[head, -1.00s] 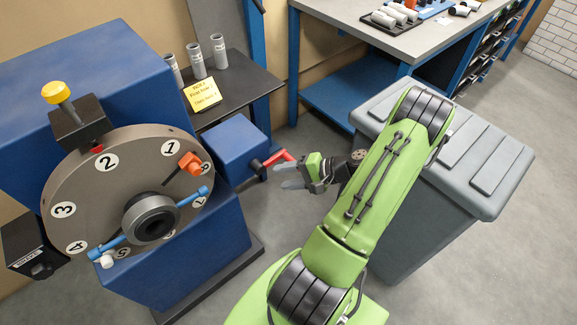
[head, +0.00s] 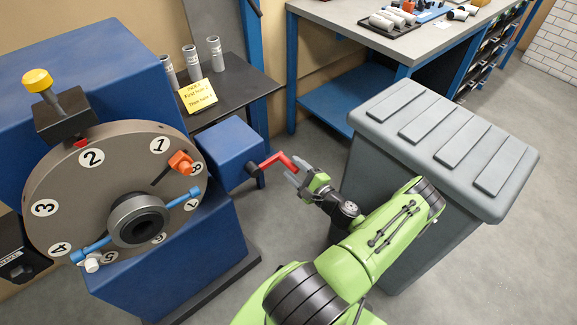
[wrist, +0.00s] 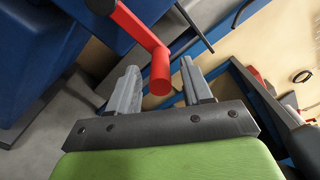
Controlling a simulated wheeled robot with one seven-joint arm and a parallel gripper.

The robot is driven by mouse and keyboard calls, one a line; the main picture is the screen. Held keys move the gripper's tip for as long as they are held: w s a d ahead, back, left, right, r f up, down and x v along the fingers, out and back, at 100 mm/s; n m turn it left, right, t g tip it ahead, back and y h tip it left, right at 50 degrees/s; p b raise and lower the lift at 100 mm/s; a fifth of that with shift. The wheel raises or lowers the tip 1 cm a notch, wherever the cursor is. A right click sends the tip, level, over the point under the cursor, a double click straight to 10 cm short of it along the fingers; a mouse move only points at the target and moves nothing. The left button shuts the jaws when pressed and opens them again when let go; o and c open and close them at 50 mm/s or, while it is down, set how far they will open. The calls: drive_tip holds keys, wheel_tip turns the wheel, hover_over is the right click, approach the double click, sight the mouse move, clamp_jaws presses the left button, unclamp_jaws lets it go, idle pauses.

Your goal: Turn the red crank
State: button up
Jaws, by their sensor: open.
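The red crank (head: 274,160) sticks out from the right side of a small blue box (head: 229,152) beside the big numbered disc. In the wrist view the crank's red handle (wrist: 160,70) hangs with its end between my two grey fingers. My gripper (head: 294,172) is open, with a gap between the fingers and the handle on both sides; it also shows in the wrist view (wrist: 163,84). I cannot tell how deep the handle sits between the fingers.
A grey-brown disc (head: 60,179) with numbers and a blue bar stands at the left on a blue machine. A grey bin (head: 420,200) stands close to the right of my arm. A yellow note (head: 195,96) lies on a dark shelf behind. A workbench (head: 340,15) is at the back.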

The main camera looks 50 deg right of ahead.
sight(281, 157)
drive_tip(key=x, duration=0.3)
drive_tip(key=shift+w, duration=0.2)
drive_tip(key=shift+c, duration=0.3)
clamp_jaws()
